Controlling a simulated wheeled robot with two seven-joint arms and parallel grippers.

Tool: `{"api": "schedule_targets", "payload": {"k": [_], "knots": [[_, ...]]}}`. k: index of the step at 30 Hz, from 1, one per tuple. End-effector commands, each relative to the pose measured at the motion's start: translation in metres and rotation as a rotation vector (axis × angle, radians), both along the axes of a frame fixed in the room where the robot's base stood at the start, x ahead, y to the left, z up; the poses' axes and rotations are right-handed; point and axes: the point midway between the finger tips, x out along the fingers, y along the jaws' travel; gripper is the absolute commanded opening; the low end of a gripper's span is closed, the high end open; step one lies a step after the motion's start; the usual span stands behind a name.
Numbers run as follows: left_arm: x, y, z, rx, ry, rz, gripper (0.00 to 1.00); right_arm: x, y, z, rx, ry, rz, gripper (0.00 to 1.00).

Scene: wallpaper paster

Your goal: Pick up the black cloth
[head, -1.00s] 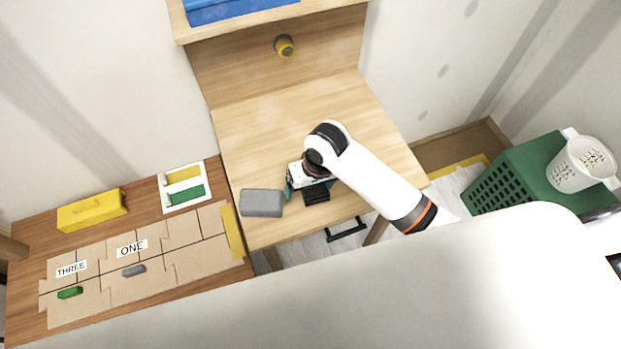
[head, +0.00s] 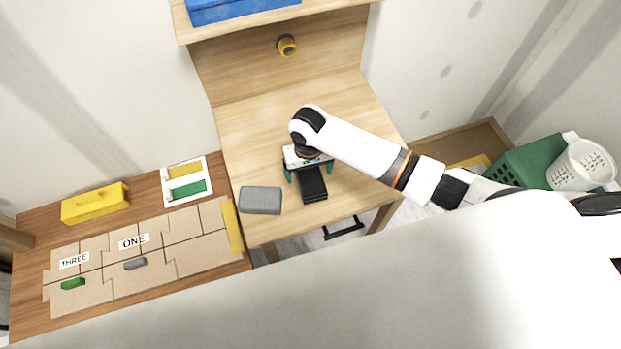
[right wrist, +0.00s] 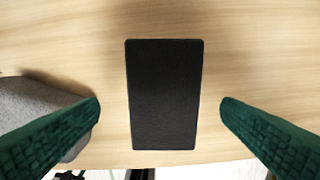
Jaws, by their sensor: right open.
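The black cloth (head: 312,184) is a flat dark rectangle on the light wooden desk, near its front edge. It also shows in the right wrist view (right wrist: 165,95), in the middle between the two green fingers. My right gripper (head: 309,174) is open above the cloth's far part. In the right wrist view the open right gripper (right wrist: 160,110) has one finger on each side of the cloth, with a gap on both sides. The far end of the cloth is partly hidden by the gripper in the head view. My left gripper is not in view.
A grey block (head: 261,200) lies just left of the cloth and appears behind the left finger in the right wrist view (right wrist: 40,105). The wooden desk (head: 260,130) is clear behind. A lower table with cardboard pieces stands left; a green crate (head: 525,160) stands right.

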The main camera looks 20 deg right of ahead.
Motion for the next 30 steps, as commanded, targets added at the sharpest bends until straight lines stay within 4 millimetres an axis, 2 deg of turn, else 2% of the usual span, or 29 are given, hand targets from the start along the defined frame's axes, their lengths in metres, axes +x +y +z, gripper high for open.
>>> {"api": "schedule_targets", "payload": {"k": [6, 9, 17, 26, 30], "knots": [[0.0, 0.0, 0.007, 0.0, 0.0, 0.001, 0.36, -0.002, -0.004, -0.033, -0.002, 0.004, 0.001, 0.87], [0.0, 0.0, 0.007, 0.001, 0.0, 0.001, 0.36, -0.001, -0.004, -0.041, -0.001, 0.002, 0.001, 0.87], [0.0, 0.0, 0.007, 0.001, 0.0, 0.002, 0.36, -0.001, -0.004, -0.043, 0.0, 0.0, 0.002, 0.87], [0.0, 0.0, 0.007, 0.0, 0.001, 0.001, 0.36, -0.001, -0.004, -0.043, 0.0, 0.0, 0.002, 0.39], [-0.001, 0.0, 0.007, 0.0, 0.001, 0.001, 0.36, -0.001, -0.004, -0.043, 0.0, 0.0, 0.001, 0.39]]}}
